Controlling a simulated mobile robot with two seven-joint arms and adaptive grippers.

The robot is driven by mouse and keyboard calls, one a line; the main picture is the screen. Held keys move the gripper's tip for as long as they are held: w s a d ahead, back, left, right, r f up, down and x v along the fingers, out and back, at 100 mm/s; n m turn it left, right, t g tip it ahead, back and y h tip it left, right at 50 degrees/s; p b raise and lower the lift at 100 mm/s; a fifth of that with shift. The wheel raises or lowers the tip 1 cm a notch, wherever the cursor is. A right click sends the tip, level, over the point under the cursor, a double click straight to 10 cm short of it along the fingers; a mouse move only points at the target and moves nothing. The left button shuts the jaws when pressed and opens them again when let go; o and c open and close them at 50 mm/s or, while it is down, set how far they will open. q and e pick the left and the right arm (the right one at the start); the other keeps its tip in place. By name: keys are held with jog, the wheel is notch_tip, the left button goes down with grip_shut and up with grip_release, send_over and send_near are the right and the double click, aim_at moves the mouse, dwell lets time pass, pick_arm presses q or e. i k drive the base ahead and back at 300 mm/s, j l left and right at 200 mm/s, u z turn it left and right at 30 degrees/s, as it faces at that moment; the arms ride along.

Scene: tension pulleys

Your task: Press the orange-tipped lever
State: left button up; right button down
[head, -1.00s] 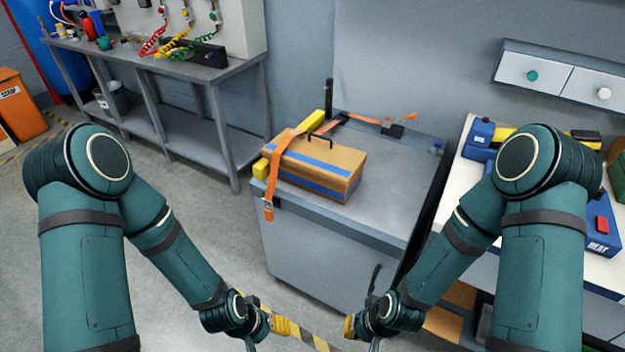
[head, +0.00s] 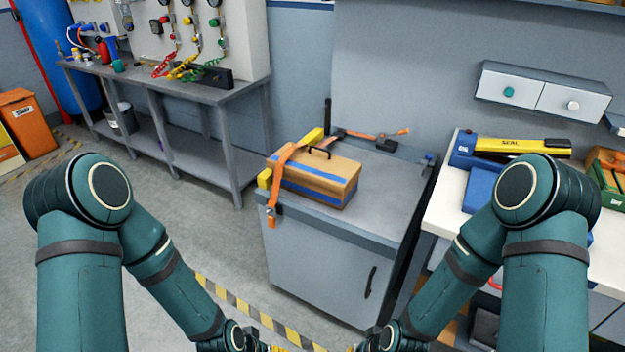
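A thin dark bar with an orange end (head: 403,131) lies at the back right of the grey cabinet top, by a small black fitting (head: 386,143). It is too small to tell whether this is the orange-tipped lever or part of the orange strap (head: 283,160). The strap runs over a tan box (head: 320,178) with blue bands and hangs down the cabinet's front left. Both my forearms reach down to the bottom edge, well in front of the cabinet. My wrists are cut off there, and the fingers of both grippers are out of the frame.
The grey cabinet (head: 330,260) stands in the middle. A white bench (head: 450,210) at right carries a yellow and blue sealer (head: 515,146). A grey workbench (head: 160,88) with hoses and gauges stands at left. The floor between left bench and cabinet is clear.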

aim_at(404, 132)
jog(key=i+j+z, duration=0.4)
jog(key=j, duration=0.3)
jog(key=i+j+z, duration=0.2)
jog(key=j, duration=0.15)
